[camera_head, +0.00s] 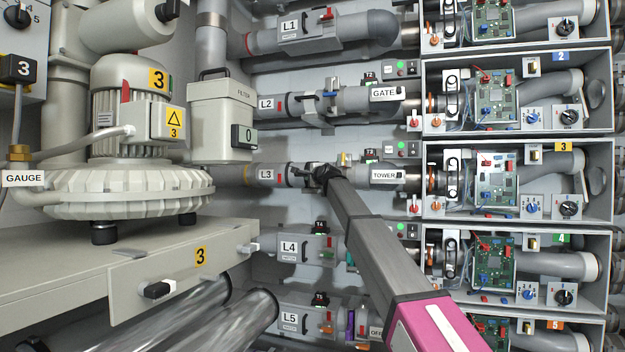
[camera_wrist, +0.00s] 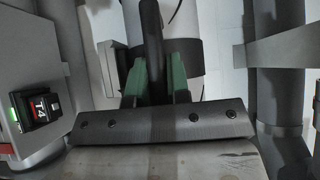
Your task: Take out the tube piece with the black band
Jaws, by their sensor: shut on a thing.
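My gripper (camera_head: 322,174) reaches into the L3 tube line (camera_head: 265,174), between the L3 label and the TOWER label. In the wrist view, the green-padded fingers of my gripper (camera_wrist: 156,78) are shut on a narrow black part (camera_wrist: 151,35). A pale rounded tube surface (camera_wrist: 186,62) shows just behind it.
The L2 line (camera_head: 266,104) runs above and the L4 line (camera_head: 290,246) below, both close to the arm. A T4 box (camera_wrist: 38,107) with a green light stands left in the wrist view. A blower (camera_head: 128,190) and shelf (camera_head: 60,262) fill the left side.

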